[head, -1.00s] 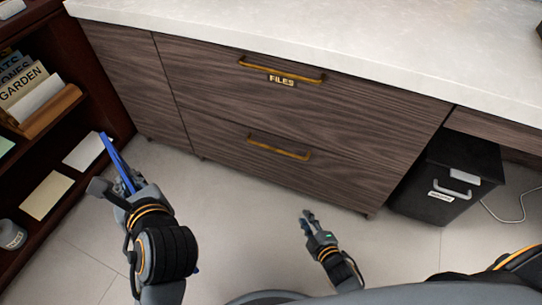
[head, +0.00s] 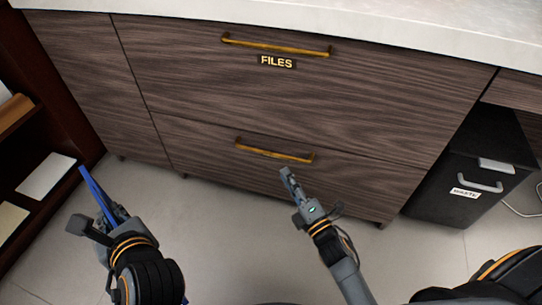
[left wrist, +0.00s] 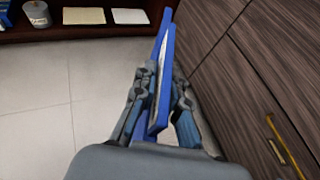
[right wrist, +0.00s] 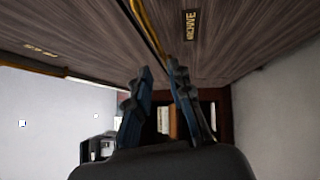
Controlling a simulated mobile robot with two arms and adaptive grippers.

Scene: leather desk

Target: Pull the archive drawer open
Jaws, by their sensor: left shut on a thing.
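The wooden cabinet's lower drawer (head: 370,180) is shut and has a brass bar handle (head: 275,151). In the right wrist view a drawer front carries a label reading ARCHIVE (right wrist: 190,25), beside a brass handle (right wrist: 148,25). My right gripper (head: 287,175) is just below the lower handle in the head view. Its fingers (right wrist: 160,70) are apart with nothing held between them; I cannot tell whether they touch the handle. My left gripper (head: 108,218) is shut on a blue book-like thing (left wrist: 160,85), held upright left of the cabinet.
The upper drawer has a FILES label (head: 277,62) and its own brass handle (head: 275,46). A pale countertop (head: 400,28) overhangs the cabinet. A dark shelf (head: 85,130) stands left, a black bin (head: 470,165) right. The floor before the cabinet is clear.

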